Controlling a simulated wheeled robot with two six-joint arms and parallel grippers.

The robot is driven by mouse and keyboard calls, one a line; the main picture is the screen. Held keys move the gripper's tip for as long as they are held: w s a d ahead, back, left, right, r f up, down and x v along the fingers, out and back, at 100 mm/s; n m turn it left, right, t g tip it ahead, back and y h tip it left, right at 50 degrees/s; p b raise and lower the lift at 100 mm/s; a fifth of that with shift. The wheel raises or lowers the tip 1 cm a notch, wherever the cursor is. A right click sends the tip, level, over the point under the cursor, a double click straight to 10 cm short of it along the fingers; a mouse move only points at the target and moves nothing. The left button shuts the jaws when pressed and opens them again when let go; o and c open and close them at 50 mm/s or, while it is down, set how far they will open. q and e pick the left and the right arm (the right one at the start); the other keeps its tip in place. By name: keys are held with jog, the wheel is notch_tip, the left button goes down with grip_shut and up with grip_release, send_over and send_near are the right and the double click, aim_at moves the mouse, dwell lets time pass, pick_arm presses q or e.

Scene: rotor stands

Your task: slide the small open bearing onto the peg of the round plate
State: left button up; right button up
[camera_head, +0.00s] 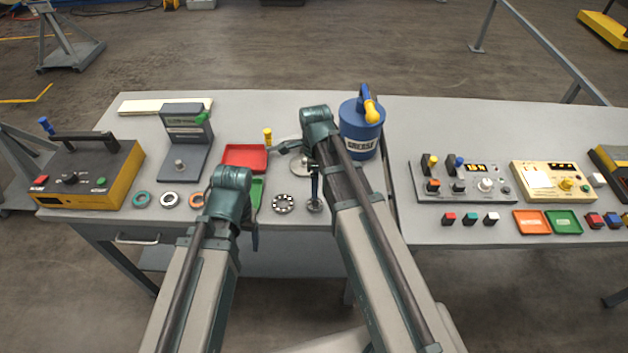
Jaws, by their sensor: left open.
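The small open bearing appears to be the grey ring (315,206) near the table's front edge, with a dark upright part of my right arm's end just above it. A larger open bearing (283,204) with visible balls lies to its left. The round plate (298,168) is silvery and sits further back, partly covered by my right arm; I cannot make out its peg. My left gripper (254,237) hangs at the end of the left arm, near the front edge by the green tray; it is open and appears empty. My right gripper (315,185) is small and dark; its jaws are unclear.
A red tray (245,156) and a green tray (257,192) lie left of the plate. A blue grease can (361,135) stands behind my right arm. A grey stand (184,150), a yellow-black device (88,175) and rings, including a teal one (142,200), are at left.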

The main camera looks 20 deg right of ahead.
aim_at(315, 206)
notch_tip(315, 206, down, 10)
jog(key=b, duration=0.9)
jog(key=shift+r, duration=0.25)
jog(key=shift+r, duration=0.1)
jog(key=c, duration=1.2)
